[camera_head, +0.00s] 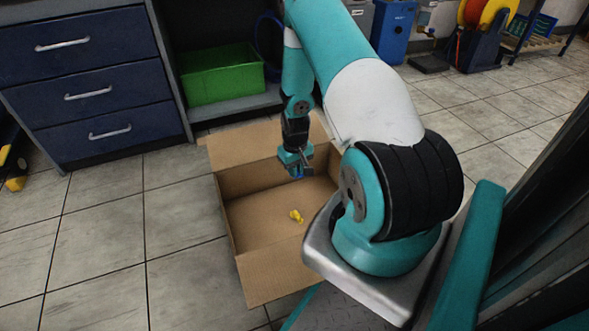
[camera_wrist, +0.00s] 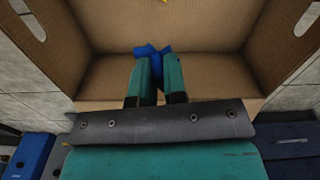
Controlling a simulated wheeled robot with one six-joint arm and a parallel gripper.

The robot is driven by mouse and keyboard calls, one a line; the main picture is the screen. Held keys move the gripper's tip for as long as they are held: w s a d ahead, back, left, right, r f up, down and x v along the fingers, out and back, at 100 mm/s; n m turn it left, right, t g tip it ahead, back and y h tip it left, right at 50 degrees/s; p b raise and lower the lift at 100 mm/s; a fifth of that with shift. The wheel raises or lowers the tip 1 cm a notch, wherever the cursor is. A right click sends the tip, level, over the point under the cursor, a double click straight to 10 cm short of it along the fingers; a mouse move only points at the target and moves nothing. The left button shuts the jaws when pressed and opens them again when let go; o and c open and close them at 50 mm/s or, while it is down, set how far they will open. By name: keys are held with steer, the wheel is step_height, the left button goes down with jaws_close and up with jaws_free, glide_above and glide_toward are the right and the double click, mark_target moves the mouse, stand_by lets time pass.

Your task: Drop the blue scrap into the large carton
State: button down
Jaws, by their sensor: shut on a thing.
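The large carton (camera_head: 265,282) stands open on the floor in the head view, with its flaps folded outward. Its inside also fills the upper part of the wrist view (camera_wrist: 110,30). My gripper (camera_head: 297,172) points down over the carton, towards its far side. In the wrist view, my gripper (camera_wrist: 157,72) is shut on the blue scrap (camera_wrist: 152,49), which sticks out beyond the fingertips. My arm hides the right part of the carton in the head view.
A yellow scrap (camera_head: 296,216) lies on the carton's floor. A green bin (camera_head: 222,75) sits on a low shelf behind the carton. Dark blue drawers (camera_head: 85,85) stand at the left. The tiled floor left of the carton is clear.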

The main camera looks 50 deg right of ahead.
step_height(320, 180, down, 4)
steer(key=b, duration=0.3)
steer(key=shift+f+b, duration=0.25)
steer(key=shift+b, duration=0.05)
steer(key=c, duration=1.1)
jaws_free()
steer(key=shift+r, duration=0.15)
step_height(320, 180, up, 17)
steer(key=p, duration=0.9)
steer(key=shift+r, duration=0.15)
